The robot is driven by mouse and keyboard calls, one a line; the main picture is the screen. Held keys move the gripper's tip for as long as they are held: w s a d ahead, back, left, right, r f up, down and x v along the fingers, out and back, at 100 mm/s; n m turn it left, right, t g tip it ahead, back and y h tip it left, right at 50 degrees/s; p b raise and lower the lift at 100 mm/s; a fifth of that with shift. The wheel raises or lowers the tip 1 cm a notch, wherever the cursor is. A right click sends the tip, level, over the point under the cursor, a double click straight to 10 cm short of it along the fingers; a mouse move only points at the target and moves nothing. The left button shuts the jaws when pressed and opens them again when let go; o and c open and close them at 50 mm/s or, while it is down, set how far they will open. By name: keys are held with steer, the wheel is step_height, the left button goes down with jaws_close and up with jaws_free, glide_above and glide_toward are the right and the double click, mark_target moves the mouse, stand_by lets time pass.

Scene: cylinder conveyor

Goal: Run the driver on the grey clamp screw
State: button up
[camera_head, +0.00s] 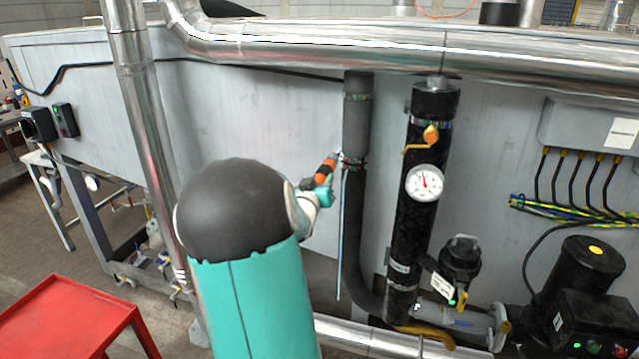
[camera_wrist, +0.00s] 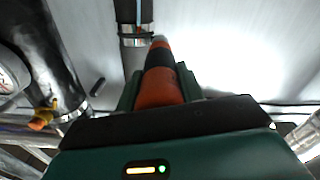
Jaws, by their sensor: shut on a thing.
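My gripper (camera_head: 322,192) is shut on an orange and black driver (camera_head: 326,172), which tilts up and to the right toward the grey hose (camera_head: 356,120). In the wrist view the driver (camera_wrist: 162,86) sits between the green fingers and points away from me. Its tip end is at the metal clamp (camera_wrist: 136,36) around the hose, near the clamp's right side. The same clamp (camera_head: 353,163) shows in the head view just right of the driver's tip. The screw is too small to make out, and I cannot tell whether the tip touches it.
A black pipe (camera_head: 412,225) with a white gauge (camera_head: 425,182) and an orange-yellow valve handle (camera_head: 431,136) stands right of the hose. A silver pipe (camera_head: 400,50) runs above. A red table (camera_head: 70,320) is at the lower left. The grey panel left of the hose is clear.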

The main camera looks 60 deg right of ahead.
steer(key=shift+w+d+r, duration=0.1)
steer(key=shift+d+r, duration=0.05)
steer(key=shift+d, duration=0.75)
stand_by(2.4)
steer(key=shift+a, duration=0.1)
steer(key=shift+s+a, duration=0.15)
steer(key=shift+a, duration=0.7)
steer(key=shift+s+a, duration=0.1)
steer(key=shift+a, duration=0.9)
